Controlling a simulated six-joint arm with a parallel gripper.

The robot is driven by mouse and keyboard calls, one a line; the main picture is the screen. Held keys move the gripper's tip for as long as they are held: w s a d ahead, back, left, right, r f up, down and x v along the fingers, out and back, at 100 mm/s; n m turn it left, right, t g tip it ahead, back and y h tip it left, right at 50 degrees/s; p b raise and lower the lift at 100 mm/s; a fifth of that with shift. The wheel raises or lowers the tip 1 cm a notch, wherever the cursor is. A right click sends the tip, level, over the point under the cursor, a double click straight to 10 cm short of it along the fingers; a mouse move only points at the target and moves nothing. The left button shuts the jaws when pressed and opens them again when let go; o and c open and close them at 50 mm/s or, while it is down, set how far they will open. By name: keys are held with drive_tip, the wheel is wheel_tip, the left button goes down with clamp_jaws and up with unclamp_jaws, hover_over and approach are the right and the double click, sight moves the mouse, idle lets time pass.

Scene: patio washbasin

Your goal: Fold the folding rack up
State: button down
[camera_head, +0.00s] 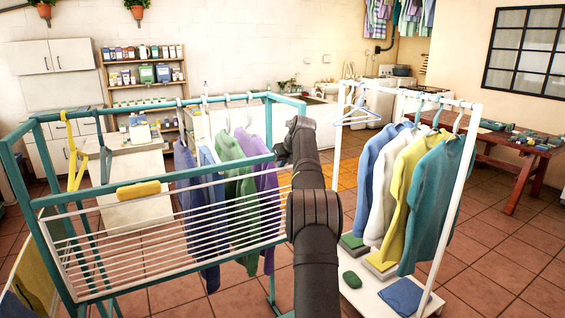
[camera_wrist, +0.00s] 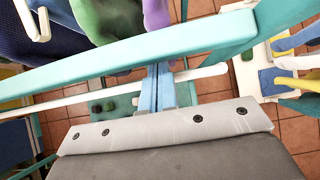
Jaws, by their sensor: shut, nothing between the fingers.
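The folding rack (camera_head: 38,202) is a teal frame with a panel of white rods, standing open at the left in the head view. In the wrist view my gripper (camera_wrist: 160,88) shows as two blue fingers, shut and empty. They are right beside a teal bar (camera_wrist: 120,66) of the rack; I cannot tell whether they touch.
A white garment rack (camera_head: 465,150) with several shirts stands close on the right, with folded items on its base (camera_head: 370,285). A wooden table (camera_head: 490,150) is at the far right. A shelf (camera_head: 145,85) and cabinets line the back wall. Tiled floor is free at the lower right.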

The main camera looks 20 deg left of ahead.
drive_tip(key=s+d+r, duration=0.3)
drive_tip(key=r, duration=0.8)
idle(0.4)
drive_tip(key=shift+s, duration=0.1)
drive_tip(key=shift+f, duration=0.2)
wheel_tip(320, 180, down, 10)
drive_tip(key=w+a, duration=0.2)
drive_tip(key=shift+w+a, duration=0.15)
drive_tip(key=shift+w, duration=0.2)
idle(0.4)
drive_tip(key=shift+f, duration=0.1)
